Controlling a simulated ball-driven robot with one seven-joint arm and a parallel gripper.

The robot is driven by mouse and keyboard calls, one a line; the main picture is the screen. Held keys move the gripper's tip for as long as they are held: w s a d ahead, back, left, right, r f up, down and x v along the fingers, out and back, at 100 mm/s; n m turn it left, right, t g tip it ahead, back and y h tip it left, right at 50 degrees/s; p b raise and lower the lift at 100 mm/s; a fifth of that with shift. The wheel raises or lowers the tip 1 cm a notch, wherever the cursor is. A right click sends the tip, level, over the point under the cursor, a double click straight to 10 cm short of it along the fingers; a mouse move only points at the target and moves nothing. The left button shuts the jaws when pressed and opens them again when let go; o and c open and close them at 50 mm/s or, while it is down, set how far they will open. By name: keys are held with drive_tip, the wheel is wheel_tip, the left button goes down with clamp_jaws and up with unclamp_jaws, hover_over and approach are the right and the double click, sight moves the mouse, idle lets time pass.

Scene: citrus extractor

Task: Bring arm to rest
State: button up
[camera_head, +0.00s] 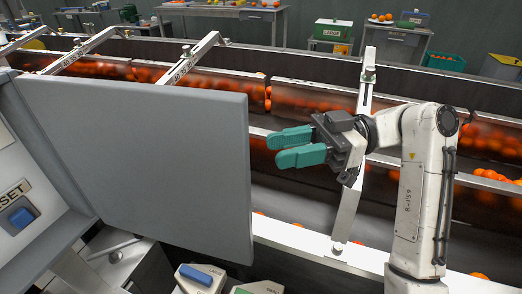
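My gripper (295,149) has two green fingers and is in the middle of the head view, pointing left. Its fingers are spread with a gap between them, and nothing shows between them. My white arm rises from the lower right, bends at the elbow and reaches left. The gripper hangs in front of the conveyor rows, just right of a large grey panel (150,150). The fingertips look apart from the panel, though the depth between them is hard to tell.
Orange-filled conveyor channels (215,85) run across behind the arm. A slanted metal bar (354,195) stands close by the gripper. A blue RESET button (21,216) is at the far left. Boxes with a blue button (197,275) sit at the bottom. Tables with crates stand behind.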

drive_tip(key=shift+w+d, duration=0.15)
drive_tip(key=shift+d, duration=0.4)
wheel_tip(320, 180, down, 21)
drive_tip(key=s+d+m+t+h, duration=0.2)
drive_tip(key=m+t+h, duration=0.3)
drive_tip(key=m, duration=0.5)
drive_tip(key=s+d+f+m+t+h, duration=0.1)
drive_tip(key=s+d+f+m+h, duration=0.1)
drive_tip(key=s+d+f+m, duration=0.3)
drive_tip(key=s+d+f+t+h, duration=0.1)
drive_tip(key=s+f+h, duration=0.15)
drive_tip(key=f, duration=0.55)
drive_tip(key=s+d+f+m+h, duration=0.35)
drive_tip(key=s+d, duration=0.35)
drive_tip(key=s, duration=0.3)
drive_tip(key=s+d+f+m+h, duration=0.2)
drive_tip(key=s+d+m+h, duration=0.25)
drive_tip(key=s+d, duration=0.45)
wheel_tip(320, 180, up, 14)
drive_tip(key=a+n+p, duration=0.1)
drive_tip(key=p, duration=1.3)
drive_tip(key=shift+s+a+g, duration=0.25)
drive_tip(key=shift+g, duration=0.15)
